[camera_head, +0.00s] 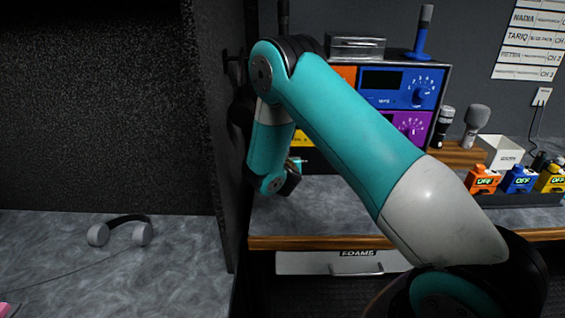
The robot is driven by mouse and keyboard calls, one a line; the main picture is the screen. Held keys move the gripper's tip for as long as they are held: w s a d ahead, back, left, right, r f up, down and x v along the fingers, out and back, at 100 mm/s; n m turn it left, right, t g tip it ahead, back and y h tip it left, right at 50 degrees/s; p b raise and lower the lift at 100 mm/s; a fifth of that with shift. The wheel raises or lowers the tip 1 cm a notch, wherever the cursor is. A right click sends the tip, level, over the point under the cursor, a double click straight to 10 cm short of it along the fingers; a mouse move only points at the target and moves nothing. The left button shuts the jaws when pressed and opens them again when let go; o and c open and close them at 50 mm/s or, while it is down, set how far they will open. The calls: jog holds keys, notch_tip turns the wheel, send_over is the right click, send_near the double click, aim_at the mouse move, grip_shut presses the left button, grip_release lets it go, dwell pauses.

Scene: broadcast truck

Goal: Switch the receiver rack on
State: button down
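The receiver rack (428,88) stands on the wooden-edged desk behind my arm. Its visible front has a blue panel (398,98) with a dark display and a numbered dial, and a purple panel (411,124) with another dial. Parts of an orange panel (345,74) and a yellow panel (302,139) show around my arm. The blue display is dark. My arm covers much of the rack's front, and no power switch can be made out. My gripper (291,181) is at the dark arm end, low in front of the rack's left side; its fingers cannot be made out.
A dark partition (222,150) stands close left of my arm. Headphones (121,231) lie on the left counter. Right of the rack are two microphones (474,125), a white box (501,152) and several coloured packs reading OFF (517,180). A blue microphone (422,35) stands on the rack.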

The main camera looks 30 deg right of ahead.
jog(key=shift+w+d+f, duration=0.2)
jog(key=shift+w+d, duration=0.1)
jog(key=shift+w, duration=0.1)
dwell(0.3)
jog(key=shift+a, duration=0.1)
jog(key=v, duration=0.7)
dwell(0.6)
jog(key=s+a+r+m+g+y, duration=0.4)
jog(key=s+a+m, duration=0.3)
jog(key=s, duration=0.3)
jog(key=s+a+r+m+g+y, duration=0.3)
jog(key=s+a+r+m+y, duration=0.1)
jog(key=s+a+r+m, duration=0.3)
jog(key=s+a+r+m+g+y, duration=0.4)
jog(key=s+a+r+m, duration=0.2)
jog(key=s, duration=0.9)
jog(key=a+m, duration=0.2)
jog(key=a, duration=0.1)
jog(key=shift+s+a+g, duration=0.15)
jog(key=shift+a+g, duration=0.15)
jog(key=shift+a, duration=0.1)
